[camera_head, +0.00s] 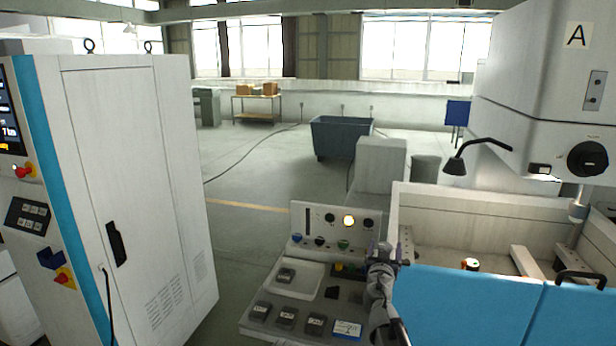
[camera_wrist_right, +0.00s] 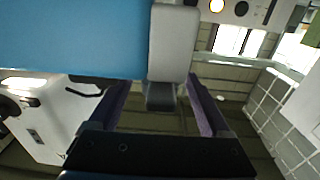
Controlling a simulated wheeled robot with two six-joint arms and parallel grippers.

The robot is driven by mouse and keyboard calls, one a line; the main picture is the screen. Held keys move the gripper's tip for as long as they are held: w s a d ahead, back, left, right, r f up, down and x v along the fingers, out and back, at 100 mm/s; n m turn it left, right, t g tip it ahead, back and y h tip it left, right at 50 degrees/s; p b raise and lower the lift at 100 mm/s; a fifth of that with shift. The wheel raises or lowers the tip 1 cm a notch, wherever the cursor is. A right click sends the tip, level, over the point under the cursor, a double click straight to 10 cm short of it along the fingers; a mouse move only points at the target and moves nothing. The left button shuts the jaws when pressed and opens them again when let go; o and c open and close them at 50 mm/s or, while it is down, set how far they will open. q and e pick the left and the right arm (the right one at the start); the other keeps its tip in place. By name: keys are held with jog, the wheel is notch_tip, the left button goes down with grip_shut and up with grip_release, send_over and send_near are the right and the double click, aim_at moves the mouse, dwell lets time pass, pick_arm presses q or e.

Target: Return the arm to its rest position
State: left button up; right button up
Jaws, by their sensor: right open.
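My right arm comes up from the bottom of the head view, and its gripper (camera_head: 386,252) is above the right side of the control console, near the left end of the blue tank front. In the right wrist view, the two dark purple fingers of this gripper (camera_wrist_right: 160,92) stand wide apart. I see no object gripped between them. A light grey block with a darker end (camera_wrist_right: 172,45) shows beyond the gap; I cannot tell how far away it is. My left arm and gripper are not in view.
The console (camera_head: 292,306) carries several dark blocks and a blue-white card (camera_head: 347,329). The blue tank front (camera_head: 465,305) is close on the right, a tall white cabinet (camera_head: 140,180) on the left. Open floor lies between.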

jog(key=shift+d+n+y, duration=0.1)
jog(key=shift+n+y, duration=0.5)
jog(key=shift+y, duration=0.3)
jog(key=shift+s+t+y, duration=0.3)
jog(key=shift+s, duration=0.1)
jog(key=s, duration=0.2)
jog(key=s+a, duration=0.1)
jog(key=s, duration=0.1)
jog(key=shift+s, duration=0.25)
jog(key=shift+r, duration=0.1)
